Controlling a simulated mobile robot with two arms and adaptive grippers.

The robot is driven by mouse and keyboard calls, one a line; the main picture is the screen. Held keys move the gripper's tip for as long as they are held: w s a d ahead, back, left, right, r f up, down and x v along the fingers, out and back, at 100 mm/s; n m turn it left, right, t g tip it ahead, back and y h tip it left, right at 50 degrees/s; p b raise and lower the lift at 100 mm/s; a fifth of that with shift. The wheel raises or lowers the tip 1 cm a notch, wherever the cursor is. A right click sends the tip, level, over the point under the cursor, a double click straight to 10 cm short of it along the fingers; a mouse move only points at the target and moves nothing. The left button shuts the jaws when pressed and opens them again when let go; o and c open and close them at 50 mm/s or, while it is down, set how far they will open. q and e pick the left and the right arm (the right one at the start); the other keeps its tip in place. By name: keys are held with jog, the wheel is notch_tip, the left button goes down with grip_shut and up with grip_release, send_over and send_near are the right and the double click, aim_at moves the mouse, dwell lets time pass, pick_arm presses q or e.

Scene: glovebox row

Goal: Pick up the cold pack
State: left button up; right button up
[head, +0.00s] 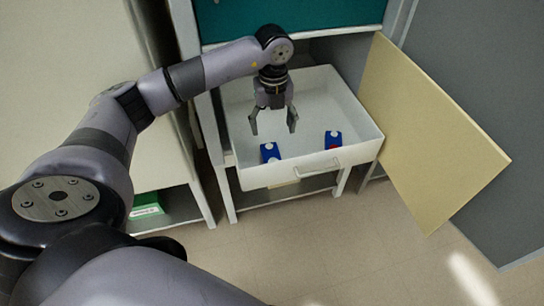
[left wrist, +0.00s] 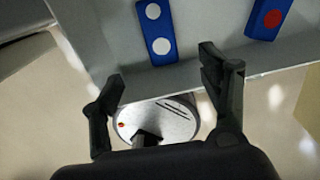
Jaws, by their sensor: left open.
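Two blue packs lie in the open white drawer (head: 358,112). The left pack (head: 270,153) has white round marks and lies near the front wall; two white dots show on it in the left wrist view (left wrist: 156,31). The other pack (head: 333,140) lies to its right with a white and a red mark; its red dot shows in the left wrist view (left wrist: 267,18). Which one is the cold pack I cannot tell for sure. My left gripper (head: 273,126) is open and empty, pointing down above the drawer, close to the left pack but apart from it. My right gripper is out of view.
A pale yellow door panel (head: 425,135) stands open right of the drawer. The drawer's front has a handle (head: 318,171). A teal front (head: 290,18) is above. A green box (head: 147,204) sits on a low shelf at left. The floor in front is clear.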

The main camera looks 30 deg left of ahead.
pick_arm(q)
jog(key=b, duration=0.1)
send_over(273, 158)
notch_tip(273, 158, down, 9)
jog(key=shift+s+r, duration=0.1)
jog(key=shift+r, duration=0.1)
jog(key=shift+a+f+b, duration=0.1)
jog(key=shift+f+b, duration=0.5)
jog(key=shift+f, duration=2.35)
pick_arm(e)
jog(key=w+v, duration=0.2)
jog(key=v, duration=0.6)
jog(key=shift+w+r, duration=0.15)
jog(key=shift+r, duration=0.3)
pick_arm(q)
jog(key=shift+c, duration=0.3)
jog(key=shift+r, duration=0.1)
jog(key=c, duration=1.3)
